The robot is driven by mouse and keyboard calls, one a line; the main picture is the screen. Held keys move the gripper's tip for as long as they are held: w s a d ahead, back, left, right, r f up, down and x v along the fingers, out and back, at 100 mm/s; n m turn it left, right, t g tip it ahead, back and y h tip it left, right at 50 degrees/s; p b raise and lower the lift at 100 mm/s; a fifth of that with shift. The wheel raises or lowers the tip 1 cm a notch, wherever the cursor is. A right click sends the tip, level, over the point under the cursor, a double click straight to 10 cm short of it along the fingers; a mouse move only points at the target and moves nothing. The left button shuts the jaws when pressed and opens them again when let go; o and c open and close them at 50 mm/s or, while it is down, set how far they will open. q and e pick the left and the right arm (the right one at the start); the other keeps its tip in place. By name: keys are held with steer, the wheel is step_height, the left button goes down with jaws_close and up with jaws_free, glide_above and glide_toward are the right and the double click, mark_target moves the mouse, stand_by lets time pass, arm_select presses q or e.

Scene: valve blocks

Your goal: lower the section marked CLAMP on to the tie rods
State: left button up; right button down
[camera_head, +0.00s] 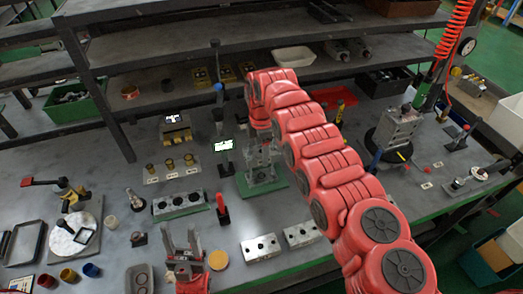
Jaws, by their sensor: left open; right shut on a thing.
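My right gripper (260,140), at the end of the red arm, is shut on a grey section (262,154) at the middle of the bench. The section is over a green-based stand (264,185) and partly hidden by the arm. I cannot make out the tie rods clearly, nor whether the section touches them. No CLAMP marking is legible at this size. My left gripper (183,244) is open and empty at the front of the bench, well to the left of the stand and nearer the front edge.
Grey blocks with holes lie at the front (262,247) (302,235) and left of the stand (179,204). A small screen (224,145) on a post stands just left of the stand. A larger valve assembly (398,127) stands at right. Shelves (190,58) run behind.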

steer(key=shift+f, duration=0.35)
steer(key=shift+s+f+b, duration=0.2)
steer(key=shift+f+b, duration=0.2)
steer(key=shift+b, duration=0.25)
